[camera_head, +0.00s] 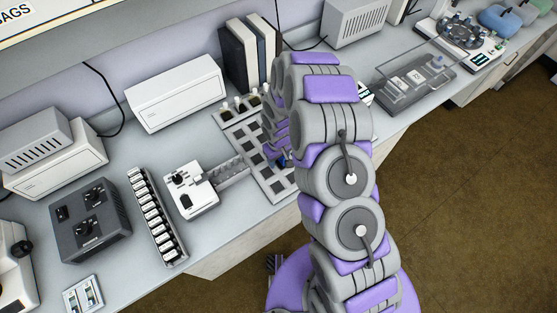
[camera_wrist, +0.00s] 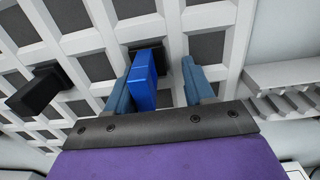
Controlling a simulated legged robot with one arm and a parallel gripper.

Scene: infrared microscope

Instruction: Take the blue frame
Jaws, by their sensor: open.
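The blue frame (camera_wrist: 145,78) is a bright blue upright block at a dark slot of the light grey grid tray (camera_wrist: 98,42) in the wrist view. My gripper (camera_wrist: 160,72) is open, with its two blue-grey fingers on either side of the blue frame. The frame is close to the left finger, and a clear gap shows to the right finger. I cannot tell whether the left finger touches it. In the head view a small bit of blue (camera_head: 282,161) shows beside my arm, which hides most of the gripper and part of the tray.
A black block (camera_wrist: 34,92) stands on the grid left of my gripper. A white device with a stepped rail (camera_head: 192,190) lies left of the tray. A clear-lidded case (camera_head: 415,83) is to the right.

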